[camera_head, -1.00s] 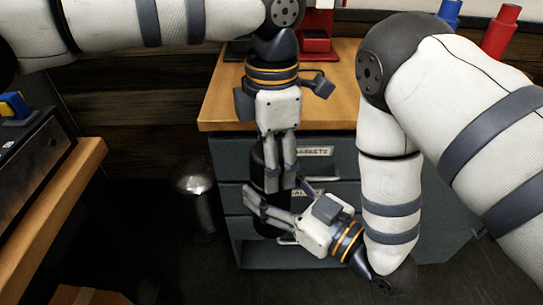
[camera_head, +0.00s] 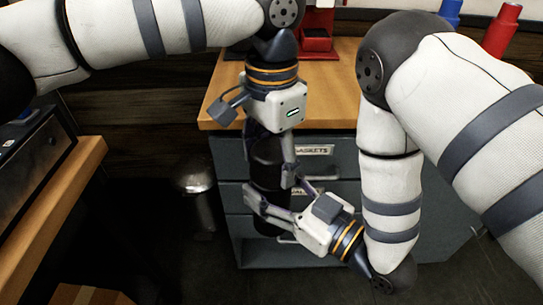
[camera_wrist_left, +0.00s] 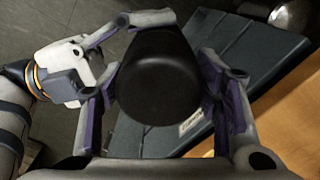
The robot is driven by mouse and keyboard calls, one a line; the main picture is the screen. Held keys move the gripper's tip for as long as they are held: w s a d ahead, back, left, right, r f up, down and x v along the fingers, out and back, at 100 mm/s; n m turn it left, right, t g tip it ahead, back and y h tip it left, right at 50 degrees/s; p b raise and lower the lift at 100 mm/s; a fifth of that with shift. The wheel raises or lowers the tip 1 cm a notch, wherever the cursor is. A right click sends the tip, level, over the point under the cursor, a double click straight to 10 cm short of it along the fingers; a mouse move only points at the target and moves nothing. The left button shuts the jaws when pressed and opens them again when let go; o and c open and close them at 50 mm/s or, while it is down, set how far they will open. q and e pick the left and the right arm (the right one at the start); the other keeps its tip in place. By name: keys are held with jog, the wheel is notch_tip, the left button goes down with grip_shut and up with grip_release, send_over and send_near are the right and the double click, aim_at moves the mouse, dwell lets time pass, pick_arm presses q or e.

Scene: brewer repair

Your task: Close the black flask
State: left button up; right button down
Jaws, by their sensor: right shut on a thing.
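The black flask (camera_head: 268,180) stands upright in front of the drawer cabinet. In the left wrist view its smooth dark round top (camera_wrist_left: 160,90) fills the space between the left fingers. My left gripper (camera_head: 271,163) points down from above, its open fingers on either side of the flask's upper part. Whether they touch it is hard to tell. My right gripper (camera_head: 268,192) comes from the lower right and is shut on the flask's body below the left fingers. It also shows at the upper left of the left wrist view (camera_wrist_left: 125,35). I cannot tell where cap and body meet.
The grey cabinet (camera_head: 330,170) with labelled drawers and a wooden top (camera_head: 330,105) is right behind the flask. A red stand (camera_head: 318,45) is on that top. A metal canister (camera_head: 197,205) stands on the floor to the left. A wooden bench (camera_head: 60,190) is at far left.

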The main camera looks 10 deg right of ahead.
pick_arm(q)
jog(key=o, duration=0.4)
jog(key=shift+c, duration=0.2)
jog(key=shift+r, duration=0.1)
notch_tip(320, 180, up, 12)
jog(key=shift+f, duration=0.1)
